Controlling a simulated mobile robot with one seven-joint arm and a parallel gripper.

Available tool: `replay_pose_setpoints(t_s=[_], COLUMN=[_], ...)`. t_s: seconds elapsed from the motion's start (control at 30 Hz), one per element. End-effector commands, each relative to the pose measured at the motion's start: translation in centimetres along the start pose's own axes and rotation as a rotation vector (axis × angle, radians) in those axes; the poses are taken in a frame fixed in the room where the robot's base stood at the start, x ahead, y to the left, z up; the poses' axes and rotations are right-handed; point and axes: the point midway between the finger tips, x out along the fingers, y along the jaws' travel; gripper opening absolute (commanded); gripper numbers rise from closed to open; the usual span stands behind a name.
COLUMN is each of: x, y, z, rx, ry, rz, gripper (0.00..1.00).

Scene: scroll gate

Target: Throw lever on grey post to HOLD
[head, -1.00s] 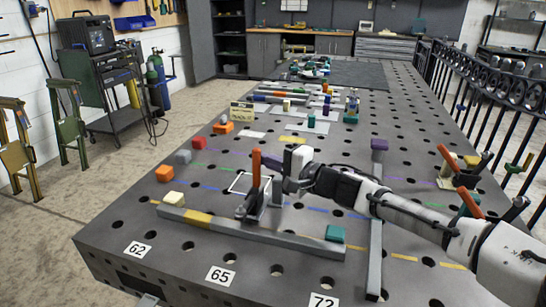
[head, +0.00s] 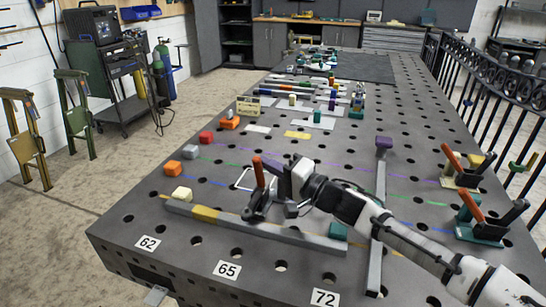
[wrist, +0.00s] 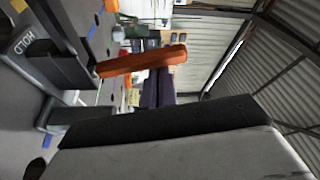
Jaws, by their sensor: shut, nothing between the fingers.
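The lever has an orange handle (head: 258,172) on a dark base, the grey post (head: 257,206), standing behind the long grey bar near the table's front. The handle leans slightly to the left. My gripper (head: 284,182) is shut and empty, close to the handle's right side; I cannot tell whether they touch. In the wrist view the orange handle (wrist: 142,62) crosses the middle, and the grey post (wrist: 35,75) carries the word HOLD at the left. A dark part of my gripper fills the lower part of that view.
A long grey bar (head: 285,233) with a yellow section lies in front of the lever. A cream block (head: 182,194) and a teal block (head: 338,231) sit near its ends. A purple-topped rail (head: 380,185) runs to the right. Other orange-handled levers (head: 472,205) stand at the right edge.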

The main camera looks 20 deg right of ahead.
Motion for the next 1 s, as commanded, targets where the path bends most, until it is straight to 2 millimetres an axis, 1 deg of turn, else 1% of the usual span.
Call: replay_pose_setpoints(t_s=[0.03, 0.37, 0.47, 0.57, 0.63, 0.9, 1.0], x=[0.0, 0.0, -0.5, -1.6, -3.0, -9.3, -11.1], y=[0.0, 0.1, 0.2, 0.3, 0.3, 0.3, 0.3], z=[0.2, 0.3, 0.3, 0.3, 0.3, 0.1, 0.1], rx=[-0.009, -0.011, -0.011, -0.011, -0.011, -0.012, -0.013], ry=[-0.003, -0.004, -0.003, -0.002, -0.001, 0.004, 0.003], rz=[-0.004, -0.003, -0.002, -0.001, 0.000, 0.001, 0.000], gripper=[0.00, 0.00, 0.00, 0.00, 0.00, 0.00, 0.00])
